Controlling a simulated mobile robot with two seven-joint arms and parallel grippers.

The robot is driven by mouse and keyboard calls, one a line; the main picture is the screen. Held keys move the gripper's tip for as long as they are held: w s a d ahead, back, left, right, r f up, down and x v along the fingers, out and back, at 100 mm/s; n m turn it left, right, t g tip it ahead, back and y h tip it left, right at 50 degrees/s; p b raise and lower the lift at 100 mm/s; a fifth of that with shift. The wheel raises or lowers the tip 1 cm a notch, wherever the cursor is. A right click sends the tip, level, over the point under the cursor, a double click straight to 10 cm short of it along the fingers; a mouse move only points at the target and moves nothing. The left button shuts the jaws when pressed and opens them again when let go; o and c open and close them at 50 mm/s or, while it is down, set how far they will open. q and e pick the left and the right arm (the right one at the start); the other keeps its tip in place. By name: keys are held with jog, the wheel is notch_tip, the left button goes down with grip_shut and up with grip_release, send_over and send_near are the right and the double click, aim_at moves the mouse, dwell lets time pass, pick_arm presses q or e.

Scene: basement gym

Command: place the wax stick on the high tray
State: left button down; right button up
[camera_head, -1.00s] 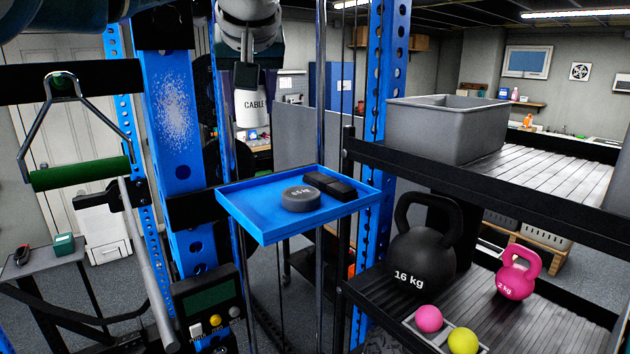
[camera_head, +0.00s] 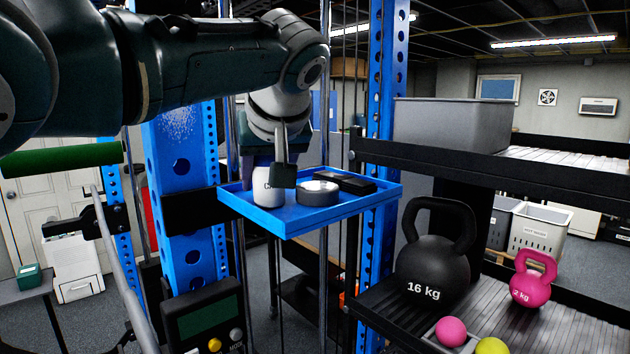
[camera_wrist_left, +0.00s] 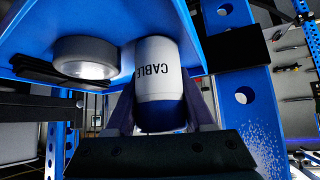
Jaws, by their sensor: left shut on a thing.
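The wax stick (camera_head: 266,188) is a white cylinder with dark lettering. It stands roughly upright at the left part of the blue high tray (camera_head: 290,224). My left gripper (camera_head: 268,172) reaches down over the tray and is shut on it. In the left wrist view the wax stick (camera_wrist_left: 156,65) shows "CABLE" and a blue end, between the fingers of my left gripper (camera_wrist_left: 162,108). The blue tray (camera_wrist_left: 100,22) is beside it. I cannot tell whether the stick touches the tray floor. My right gripper is not in view.
On the tray, a round grey weight (camera_head: 318,192) sits just right of the stick, with black blocks (camera_head: 344,183) behind it. Blue uprights (camera_head: 385,90) flank the tray. A shelf to the right holds a grey bin (camera_head: 450,125) and kettlebells (camera_head: 437,255).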

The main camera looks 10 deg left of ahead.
pick_arm(q)
jog(key=shift+f, duration=0.1)
jog(key=shift+c, duration=1.3)
grip_release()
jog(key=shift+s+d+r+b, duration=0.3)
jog(key=shift+r+b, duration=0.15)
jog(key=shift+b, duration=0.05)
jog(key=b+v, duration=0.5)
jog(key=v, duration=0.6)
jog(key=shift+b, duration=0.3)
jog(key=shift+a, duration=0.1)
